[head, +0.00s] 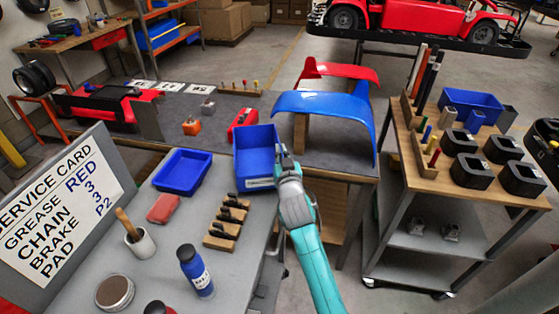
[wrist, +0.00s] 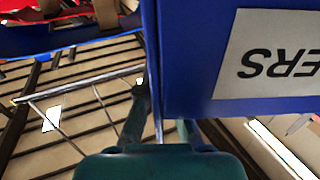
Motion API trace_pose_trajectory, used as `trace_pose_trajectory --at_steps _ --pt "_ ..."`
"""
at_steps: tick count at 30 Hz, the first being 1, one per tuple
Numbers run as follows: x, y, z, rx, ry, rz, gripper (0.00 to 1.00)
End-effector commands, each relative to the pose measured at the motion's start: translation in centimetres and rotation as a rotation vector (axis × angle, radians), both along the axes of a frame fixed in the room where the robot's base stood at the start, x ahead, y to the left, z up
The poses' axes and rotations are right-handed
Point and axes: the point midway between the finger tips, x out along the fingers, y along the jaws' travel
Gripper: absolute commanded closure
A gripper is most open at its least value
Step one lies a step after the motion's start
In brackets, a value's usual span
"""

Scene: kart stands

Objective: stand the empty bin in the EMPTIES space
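A blue bin (head: 256,150) with a pale label on its front is at the right edge of the grey bench in the head view. Its visible inside looks empty. My gripper (head: 281,154) is at the bin's right side, shut on its wall. In the wrist view the blue bin (wrist: 195,60) fills the upper right, its label upside down and ending in "ERS". One finger is left of the wall; the other is mostly hidden behind the bin. I cannot tell whether the bin's base touches a surface. No EMPTIES marking is legible.
A shallow blue tray (head: 182,170), red block (head: 164,208), wooden rack (head: 227,222) and blue bottle (head: 195,270) occupy the bench. Blue (head: 325,108) and red (head: 340,72) fenders stand behind. A cart (head: 420,186) at right holds black holders and another blue bin (head: 470,104).

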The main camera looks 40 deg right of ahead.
Motion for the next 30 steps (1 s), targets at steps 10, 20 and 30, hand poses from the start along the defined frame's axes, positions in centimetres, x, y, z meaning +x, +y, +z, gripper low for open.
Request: trace_pose_trajectory --at_steps 10,20,30 --pt "0.0 0.0 -3.2 0.000 -0.001 0.001 1.00" --pt "0.0 0.0 -3.5 -0.001 0.000 0.001 0.87" --pt "0.0 0.0 -3.4 0.000 0.001 0.001 0.69"
